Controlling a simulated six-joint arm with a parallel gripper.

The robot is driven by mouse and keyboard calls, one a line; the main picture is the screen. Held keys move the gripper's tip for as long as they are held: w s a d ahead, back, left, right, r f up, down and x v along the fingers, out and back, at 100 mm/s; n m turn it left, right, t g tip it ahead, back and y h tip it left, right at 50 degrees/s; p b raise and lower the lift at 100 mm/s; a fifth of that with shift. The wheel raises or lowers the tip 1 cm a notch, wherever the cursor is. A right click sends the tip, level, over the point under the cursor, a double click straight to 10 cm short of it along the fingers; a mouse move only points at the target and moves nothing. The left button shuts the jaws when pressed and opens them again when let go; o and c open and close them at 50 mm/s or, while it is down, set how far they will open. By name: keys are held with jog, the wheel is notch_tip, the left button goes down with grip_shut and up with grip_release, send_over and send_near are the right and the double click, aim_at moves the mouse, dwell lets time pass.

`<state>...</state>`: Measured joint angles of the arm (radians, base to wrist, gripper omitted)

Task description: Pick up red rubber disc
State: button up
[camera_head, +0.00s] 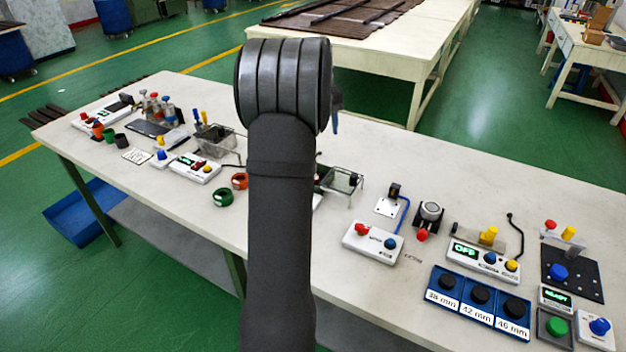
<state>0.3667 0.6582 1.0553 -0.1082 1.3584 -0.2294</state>
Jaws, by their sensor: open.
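No plain red disc stands out. A small orange-red ring-shaped piece (240,180) with a dark centre lies on the white table, just left of my arm. A similar green piece (223,197) lies in front of it. I cannot tell whether the orange-red piece is the rubber disc. My dark arm rises through the middle of the view and hides part of the table. Only a small part of my gripper (335,122) shows past the right side of the arm's upper end. It is open, above and apart from the table; its fingers are mostly hidden.
A blue tray (437,297) with black round pieces labelled 38, 42 and 46 mm lies at the front right of the table (400,170). Wire baskets (218,138), button boxes (372,243) and small orange, green and black cups (121,140) stand around. The table's right rear is clear.

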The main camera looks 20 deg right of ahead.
jog(key=w+a+f+m+h, duration=0.1)
jog(key=w+a+f+m, duration=0.15)
jog(key=a+m, duration=0.7)
jog(key=d+f, duration=0.2)
jog(key=f, duration=0.1)
jog(key=d+f+m, duration=0.1)
jog(key=d+f, duration=0.1)
jog(key=f, duration=0.2)
jog(key=w+d+f+m, duration=0.1)
jog(key=d+f, duration=0.1)
jog(key=f, duration=0.2)
jog(key=shift+f+m+t+h, duration=0.25)
jog(key=shift+t+h, duration=0.05)
jog(key=shift+t, duration=0.1)
jog(key=shift+x, duration=2.7)
jog(key=shift+r, duration=0.1)
jog(key=c, duration=0.7)
